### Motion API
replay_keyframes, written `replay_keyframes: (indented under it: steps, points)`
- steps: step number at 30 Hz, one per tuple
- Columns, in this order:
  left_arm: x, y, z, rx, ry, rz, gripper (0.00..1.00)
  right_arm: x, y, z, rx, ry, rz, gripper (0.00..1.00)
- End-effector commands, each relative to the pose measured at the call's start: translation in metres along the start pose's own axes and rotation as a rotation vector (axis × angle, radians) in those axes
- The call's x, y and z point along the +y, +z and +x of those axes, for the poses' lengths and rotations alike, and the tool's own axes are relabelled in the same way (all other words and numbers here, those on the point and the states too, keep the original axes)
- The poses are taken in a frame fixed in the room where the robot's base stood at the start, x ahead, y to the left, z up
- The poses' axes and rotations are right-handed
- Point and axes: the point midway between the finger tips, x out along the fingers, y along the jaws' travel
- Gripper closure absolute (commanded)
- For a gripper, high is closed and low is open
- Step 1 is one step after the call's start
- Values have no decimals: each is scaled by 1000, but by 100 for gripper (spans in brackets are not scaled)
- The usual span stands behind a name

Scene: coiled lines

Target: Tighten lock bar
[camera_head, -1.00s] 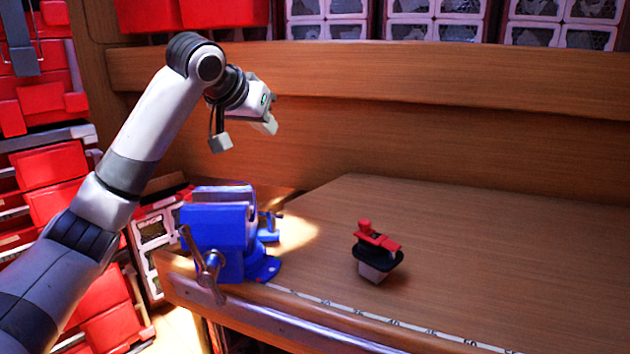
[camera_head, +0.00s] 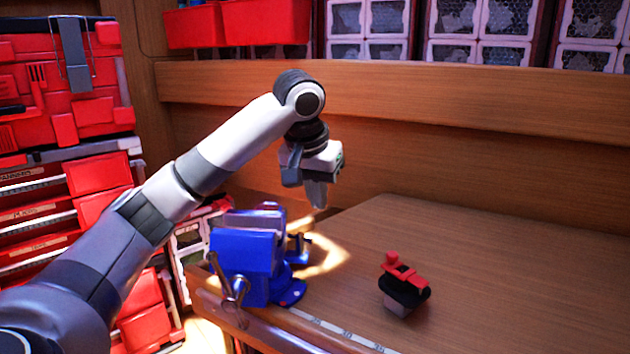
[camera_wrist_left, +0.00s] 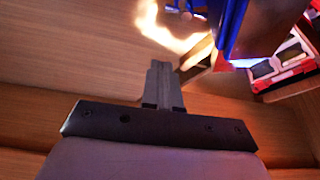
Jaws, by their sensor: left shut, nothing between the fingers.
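A blue vise (camera_head: 243,262) is mounted at the left front corner of the wooden workbench, with a metal handle bar (camera_head: 232,290) at its front. A small blue bar-like part (camera_head: 299,246) sticks out at the right of its base; I take it for the lock bar. My left gripper (camera_head: 318,205) is shut and empty, pointing down above and behind that part, apart from it. In the left wrist view the closed fingers (camera_wrist_left: 160,68) point toward the bench, with part of the blue vise (camera_wrist_left: 262,28) at upper right. My right gripper is not in view.
A red and black tool with a pale base (camera_head: 404,285) stands on the workbench (camera_head: 480,260) right of the vise. A wooden backboard (camera_head: 450,110) rises behind. Red drawers (camera_head: 98,175) stand at the left. Most of the benchtop is clear.

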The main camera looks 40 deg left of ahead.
Motion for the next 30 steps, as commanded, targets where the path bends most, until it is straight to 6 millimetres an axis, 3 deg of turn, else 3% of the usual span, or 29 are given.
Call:
replay_keyframes:
  steps: [6,18,30]
  points:
    - [-1,1,50,-3,-2,0,100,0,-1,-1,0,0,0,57]
    - [-1,36,39,2,0,-1,100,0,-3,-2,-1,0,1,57]
    - [0,39,38,1,1,-1,100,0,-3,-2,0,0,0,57]
